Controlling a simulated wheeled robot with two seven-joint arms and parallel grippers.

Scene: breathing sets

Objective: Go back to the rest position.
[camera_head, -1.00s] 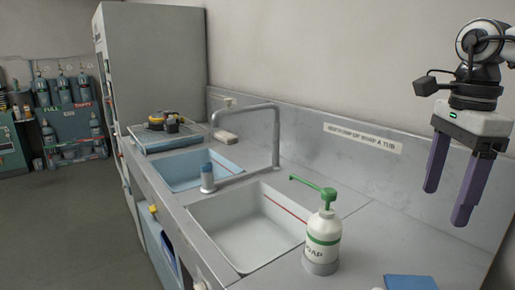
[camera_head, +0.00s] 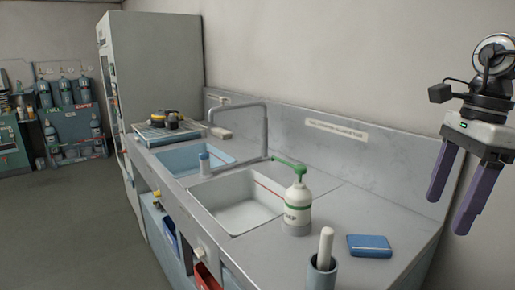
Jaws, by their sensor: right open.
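My right gripper (camera_head: 450,214) hangs at the right edge of the head view, its two purple fingers pointing down and spread apart. It is open, with nothing between the fingers. It is in the air in front of the wall, at the right end of the sink counter (camera_head: 335,205), and touches nothing that I can see. My left gripper is not in view.
A soap bottle (camera_head: 298,208) with a green pump stands beside the white basin (camera_head: 240,212). A tall cabinet (camera_head: 155,70) stands behind; floor at left is clear.

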